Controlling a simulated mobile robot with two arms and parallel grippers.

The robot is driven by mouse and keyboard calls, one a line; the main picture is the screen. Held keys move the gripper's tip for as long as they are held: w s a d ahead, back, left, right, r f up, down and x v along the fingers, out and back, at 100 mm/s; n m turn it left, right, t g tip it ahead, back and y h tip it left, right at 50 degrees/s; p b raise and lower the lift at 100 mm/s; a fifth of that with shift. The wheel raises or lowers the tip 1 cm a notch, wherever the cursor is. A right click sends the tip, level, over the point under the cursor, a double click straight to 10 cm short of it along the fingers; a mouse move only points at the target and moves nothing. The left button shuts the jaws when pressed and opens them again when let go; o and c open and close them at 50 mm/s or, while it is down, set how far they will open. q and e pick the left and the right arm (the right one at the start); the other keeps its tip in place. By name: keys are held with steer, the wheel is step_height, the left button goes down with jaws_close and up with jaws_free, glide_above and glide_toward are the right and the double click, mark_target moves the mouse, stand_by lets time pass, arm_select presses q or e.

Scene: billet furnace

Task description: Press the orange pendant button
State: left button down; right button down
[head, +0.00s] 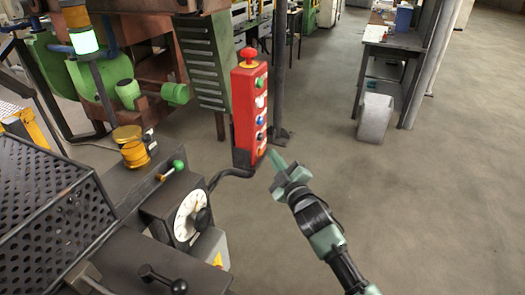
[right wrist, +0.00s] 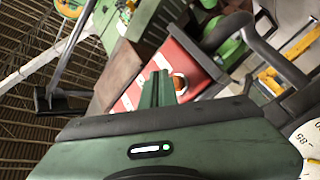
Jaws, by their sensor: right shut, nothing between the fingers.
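The red pendant box (head: 243,104) stands upright near the middle of the head view, with a red mushroom knob (head: 248,56) on top and a column of coloured buttons on its face. The orange button (head: 261,151) is the lowest one. In the right wrist view the orange button (right wrist: 180,83) shows just right of the fingers, partly covered by them. My right gripper (head: 273,157) is shut and empty, its fingertips just right of the orange button. I cannot tell whether they touch it. My left gripper is not in view.
A dark control console with a white dial (head: 190,215) and a green-knobbed lever (head: 172,168) stands at the lower left. A perforated dark panel (head: 45,215) lies left of it. A grey bin (head: 374,118) stands by a workbench at the right. The floor on the right is clear.

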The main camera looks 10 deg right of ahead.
stand_by(0.3)
steer(key=s+d, duration=0.1)
steer(key=s+d+p, duration=0.1)
steer(key=d+p, duration=0.1)
steer(key=d, duration=0.1)
steer(key=shift+s+d, duration=0.1)
steer(key=shift+s, duration=0.3)
stand_by(0.5)
